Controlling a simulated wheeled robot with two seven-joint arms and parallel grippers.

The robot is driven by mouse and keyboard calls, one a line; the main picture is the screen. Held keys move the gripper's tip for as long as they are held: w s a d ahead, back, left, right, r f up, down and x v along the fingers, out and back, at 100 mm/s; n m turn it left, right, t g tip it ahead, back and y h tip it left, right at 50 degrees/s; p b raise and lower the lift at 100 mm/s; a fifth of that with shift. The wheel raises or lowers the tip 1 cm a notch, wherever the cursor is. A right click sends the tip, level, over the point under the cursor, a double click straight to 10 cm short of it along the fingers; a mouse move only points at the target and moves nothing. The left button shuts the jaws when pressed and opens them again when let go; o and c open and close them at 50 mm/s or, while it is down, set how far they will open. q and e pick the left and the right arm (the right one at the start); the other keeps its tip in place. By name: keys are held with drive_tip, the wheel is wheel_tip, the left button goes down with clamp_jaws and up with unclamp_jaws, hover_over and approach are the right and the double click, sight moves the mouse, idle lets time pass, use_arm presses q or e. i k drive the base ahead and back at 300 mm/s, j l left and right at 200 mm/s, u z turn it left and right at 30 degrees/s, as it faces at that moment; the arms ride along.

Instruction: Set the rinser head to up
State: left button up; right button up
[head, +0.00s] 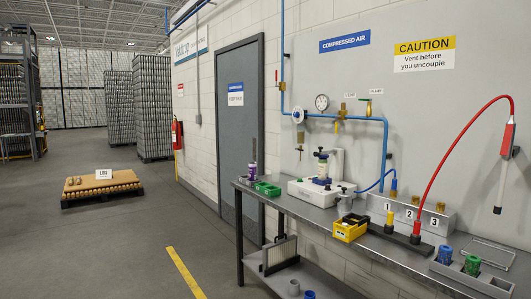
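No part carries a readable rinser label, so I cannot tell for sure which one is the rinser head. A red-and-white hand piece (508,140) hangs on the wall at the far right, with a thin stem pointing down to a dark tip. A red hose (444,160) arches from it down to the bench. Neither of my grippers is in view.
The grey bench (385,250) runs along the wall. It holds a yellow bin (350,229), a green tray (268,188), a numbered block (420,213) and a rack (470,277) with blue and green cans. A pallet (102,190) stands at left; the floor between is clear.

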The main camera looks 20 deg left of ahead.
sight(324, 154)
drive_tip(key=u, duration=0.15)
drive_tip(key=i+j+u, duration=0.3)
drive_tip(key=i, duration=0.25)
drive_tip(key=i+j+u, duration=0.35)
drive_tip(key=i, duration=0.25)
drive_tip(key=i+l+u, duration=0.1)
drive_tip(key=i+u, duration=0.2)
drive_tip(key=i, duration=0.25)
drive_tip(key=i+z, duration=0.25)
drive_tip(key=i, duration=0.15)
drive_tip(key=i+j+z, duration=0.25)
drive_tip(key=i, duration=0.15)
drive_tip(key=i+j+z, duration=0.25)
drive_tip(key=i, duration=0.15)
